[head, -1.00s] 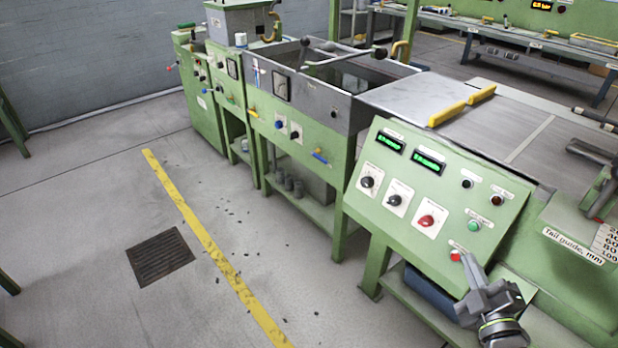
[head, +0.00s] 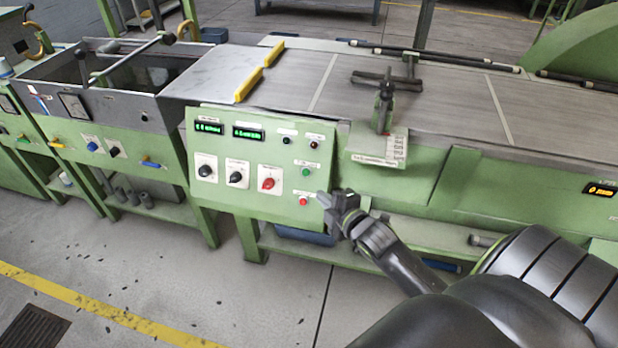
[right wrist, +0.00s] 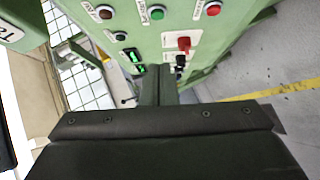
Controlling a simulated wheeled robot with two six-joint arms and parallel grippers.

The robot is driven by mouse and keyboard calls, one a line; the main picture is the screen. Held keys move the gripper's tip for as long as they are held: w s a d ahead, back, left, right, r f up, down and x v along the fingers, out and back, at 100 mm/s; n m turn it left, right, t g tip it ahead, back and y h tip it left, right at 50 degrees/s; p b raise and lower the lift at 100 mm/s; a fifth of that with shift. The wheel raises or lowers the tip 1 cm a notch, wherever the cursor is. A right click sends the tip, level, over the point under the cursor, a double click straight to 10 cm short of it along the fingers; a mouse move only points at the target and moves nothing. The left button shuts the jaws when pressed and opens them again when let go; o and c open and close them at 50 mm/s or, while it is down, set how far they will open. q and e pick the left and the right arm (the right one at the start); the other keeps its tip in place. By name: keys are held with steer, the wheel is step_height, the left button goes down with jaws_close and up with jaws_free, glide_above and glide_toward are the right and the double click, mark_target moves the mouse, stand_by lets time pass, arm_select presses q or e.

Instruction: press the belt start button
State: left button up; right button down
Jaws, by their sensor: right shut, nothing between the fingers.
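The sloped green control panel (head: 250,195) carries a green button (head: 306,172), with a red button (head: 303,202) below it. The button labels are too small to read in the head view. My right gripper (head: 326,199) is shut and empty, just right of the red button and below right of the green one. In the right wrist view the closed fingers (right wrist: 158,86) point toward the panel, and the green button (right wrist: 156,13) and red button (right wrist: 212,8) lie near the top edge. I see no clear contact with a button. My left gripper is not in view.
A red knob (head: 270,179), black knobs and two green displays share the panel. The conveyor belt (head: 420,95) runs behind it, with a guide bracket (head: 385,105) at the panel's right. A tank (head: 125,85) stands left. Floor in front is open.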

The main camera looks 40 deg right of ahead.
glide_toward(302, 173)
steer(key=w+a, duration=0.3)
steer(key=shift+w+d+f, duration=0.3)
steer(key=shift+w+d, duration=0.4)
steer(key=shift+d, duration=0.1)
steer(key=shift+w+d+f, duration=0.35)
steer(key=shift+w+d, duration=0.35)
steer(key=shift+d, duration=0.1)
